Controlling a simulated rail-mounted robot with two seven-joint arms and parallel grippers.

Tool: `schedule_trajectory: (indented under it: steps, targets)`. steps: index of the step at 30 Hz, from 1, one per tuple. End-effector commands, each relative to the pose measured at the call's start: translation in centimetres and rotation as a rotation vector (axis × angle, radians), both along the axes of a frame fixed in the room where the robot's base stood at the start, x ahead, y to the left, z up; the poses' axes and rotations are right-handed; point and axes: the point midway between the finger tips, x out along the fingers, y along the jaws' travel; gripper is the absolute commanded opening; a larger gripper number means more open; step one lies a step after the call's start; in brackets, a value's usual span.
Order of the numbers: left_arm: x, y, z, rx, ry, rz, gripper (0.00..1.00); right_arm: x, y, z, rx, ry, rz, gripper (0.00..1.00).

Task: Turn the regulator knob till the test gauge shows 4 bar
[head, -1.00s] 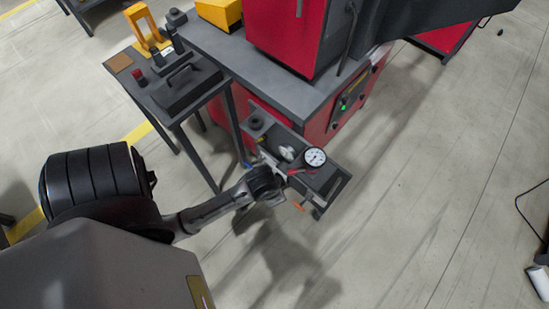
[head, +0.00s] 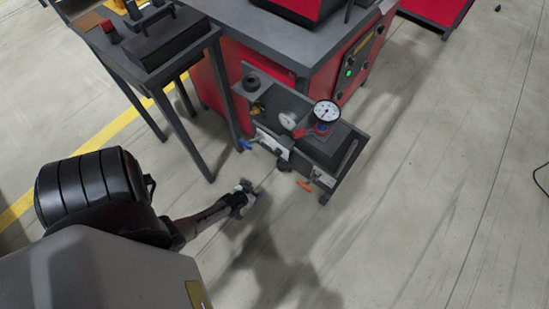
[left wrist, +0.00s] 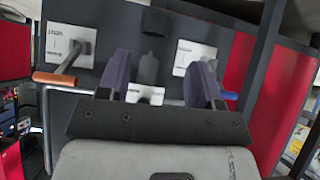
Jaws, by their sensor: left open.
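The pneumatic unit stands beside the red machine in the head view. A large white-faced gauge (head: 326,112), which looks like the test gauge, sits on its top; its reading is too small to tell. A dark round knob (head: 283,165), apparently the regulator knob, projects from the front panel between the blue and orange handles. In the left wrist view this dark knob (left wrist: 157,21) shows at the top, beyond my fingers. My left gripper (head: 243,195) is open and empty, in front of the panel and apart from the knob. Its two fingers (left wrist: 163,80) are spread in the wrist view.
A blue handle (head: 245,144) and an orange handle (head: 304,184) stick out from the panel. A smaller gauge (head: 287,119) sits behind the panel. A dark side table (head: 178,47) stands at the left. The floor in front is clear.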

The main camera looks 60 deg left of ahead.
Motion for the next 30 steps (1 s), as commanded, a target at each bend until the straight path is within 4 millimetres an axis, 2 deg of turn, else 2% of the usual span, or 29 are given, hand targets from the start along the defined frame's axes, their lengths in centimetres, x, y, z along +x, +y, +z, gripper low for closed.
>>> schedule_trajectory:
  steps: [4,9,15,22,30]
  targets:
    - [-0.1,0.6,1.6,0.064,-0.227,0.03,0.6,0.0,0.1,-0.1,0.003,0.001,-0.002,0.43]
    - [1.0,1.1,5.5,0.133,-0.481,0.042,0.6,0.0,0.2,-0.1,0.006,0.003,-0.004,0.43]
    - [1.3,1.2,8.2,0.175,-0.651,0.043,0.6,0.0,0.3,-0.1,0.009,0.002,-0.006,0.43]
    - [2.7,1.8,8.8,0.172,-0.696,0.046,0.6,0.0,0.3,-0.7,0.011,0.002,-0.007,0.43]
    - [7.2,3.7,8.6,0.174,-0.696,0.046,0.6,0.0,0.2,-2.3,0.007,0.002,-0.005,0.43]
